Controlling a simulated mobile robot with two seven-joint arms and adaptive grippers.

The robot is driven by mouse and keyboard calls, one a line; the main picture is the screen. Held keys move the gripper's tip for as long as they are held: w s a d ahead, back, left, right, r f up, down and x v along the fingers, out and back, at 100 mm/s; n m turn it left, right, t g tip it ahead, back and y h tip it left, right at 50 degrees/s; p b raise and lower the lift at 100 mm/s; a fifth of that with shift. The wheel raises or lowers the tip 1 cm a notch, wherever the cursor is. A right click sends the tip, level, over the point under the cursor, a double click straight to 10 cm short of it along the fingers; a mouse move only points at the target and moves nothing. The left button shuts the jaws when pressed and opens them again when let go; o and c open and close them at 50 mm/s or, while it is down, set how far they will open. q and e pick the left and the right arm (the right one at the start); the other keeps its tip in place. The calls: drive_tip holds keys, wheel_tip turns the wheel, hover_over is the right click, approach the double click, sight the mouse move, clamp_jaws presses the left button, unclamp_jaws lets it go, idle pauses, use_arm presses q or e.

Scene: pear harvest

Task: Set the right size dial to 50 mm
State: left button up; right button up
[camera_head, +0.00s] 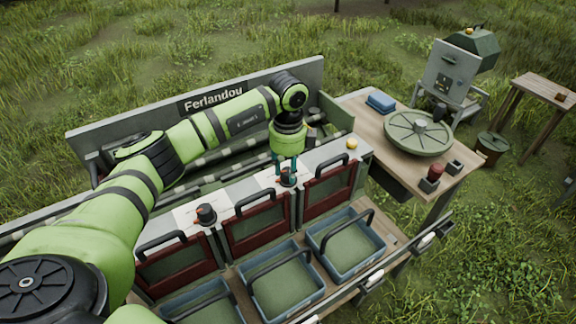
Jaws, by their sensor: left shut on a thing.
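The right size dial (288,181) is a small dark knob with a red mark. It stands on a white plate on top of the grading machine. My left gripper (287,172) comes down over it from above, with its fingers closed around it. The fingers hide part of the dial, and its scale is too small to read. A second dark dial (206,212) with a red mark stands farther left on the machine top, clear of the gripper. My right gripper is not in view.
Red-framed doors with dark handles line the machine front, above blue-grey crates (281,286) on a shelf. A yellow object (351,143) sits at the machine's right end. The wooden table (377,122) holds a round green turntable (418,133) and a blue item (381,102).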

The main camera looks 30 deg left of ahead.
sight(288, 171)
use_arm(q)
drive_tip(key=n+p, duration=0.1)
drive_tip(key=n, duration=0.3)
drive_tip(key=shift+n, duration=0.3)
idle(0.3)
drive_tip(key=o, duration=1.1)
drive_tip(key=shift+o, duration=0.2)
drive_tip(key=shift+r, duration=0.15)
wheel_tip(288, 171, up, 12)
